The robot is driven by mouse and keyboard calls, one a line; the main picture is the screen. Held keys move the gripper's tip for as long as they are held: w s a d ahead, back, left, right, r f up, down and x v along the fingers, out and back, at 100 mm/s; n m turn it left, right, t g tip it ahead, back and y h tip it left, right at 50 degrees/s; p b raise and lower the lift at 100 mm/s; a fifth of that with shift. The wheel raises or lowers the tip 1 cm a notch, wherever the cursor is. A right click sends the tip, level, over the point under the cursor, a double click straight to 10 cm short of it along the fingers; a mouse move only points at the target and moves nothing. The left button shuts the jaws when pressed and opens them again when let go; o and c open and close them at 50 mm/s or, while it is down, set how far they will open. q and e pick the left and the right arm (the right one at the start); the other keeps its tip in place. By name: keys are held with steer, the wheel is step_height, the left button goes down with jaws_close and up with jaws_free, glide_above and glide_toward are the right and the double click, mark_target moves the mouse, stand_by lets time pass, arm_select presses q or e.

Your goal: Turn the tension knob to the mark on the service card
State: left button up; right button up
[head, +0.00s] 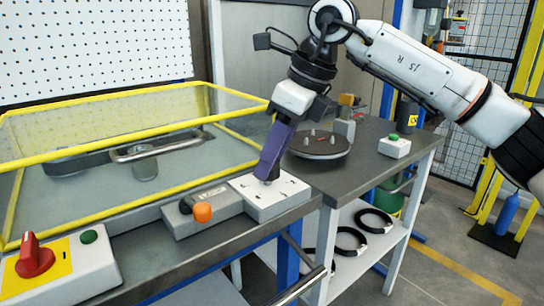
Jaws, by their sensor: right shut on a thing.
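The tension knob is a small dark knob (268,181) on top of a white box (276,204) at the front edge of the bench. Short black marks lie around it on the box top. My right gripper (267,171), with purple fingers, reaches down from above and is shut on the knob. The fingers cover most of the knob, so its pointer cannot be read. I cannot make out a service card with certainty. My left gripper is not in view.
A grey box with an orange ball-ended lever (202,212) stands just left of the white box. A red rotary switch (35,257) and a green button (89,237) are at the lower left. A yellow-framed clear guard (120,208) stands behind. A round turntable (319,146) is at right.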

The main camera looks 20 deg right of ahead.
steer(key=m+h, duration=0.1)
steer(key=m, duration=0.1)
steer(key=m+t+b, duration=0.1)
steer(key=m, duration=0.2)
steer(key=shift+s+a+m+h, duration=0.1)
steer(key=shift+a+m+h, duration=0.1)
steer(key=shift+m+h, duration=0.15)
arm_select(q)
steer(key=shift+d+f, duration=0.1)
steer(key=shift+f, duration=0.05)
arm_select(e)
steer(key=shift+m+t+h, duration=0.3)
steer(key=shift+m+h, duration=0.35)
steer(key=shift+m, duration=0.8)
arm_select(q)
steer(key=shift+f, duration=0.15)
arm_select(e)
steer(key=o, duration=1.1)
steer(key=shift+c, duration=0.2)
arm_select(q)
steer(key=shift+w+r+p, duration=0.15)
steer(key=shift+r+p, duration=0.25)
steer(key=shift+p, duration=0.25)
arm_select(e)
steer(key=v, duration=1)
steer(key=shift+r, duration=0.15)
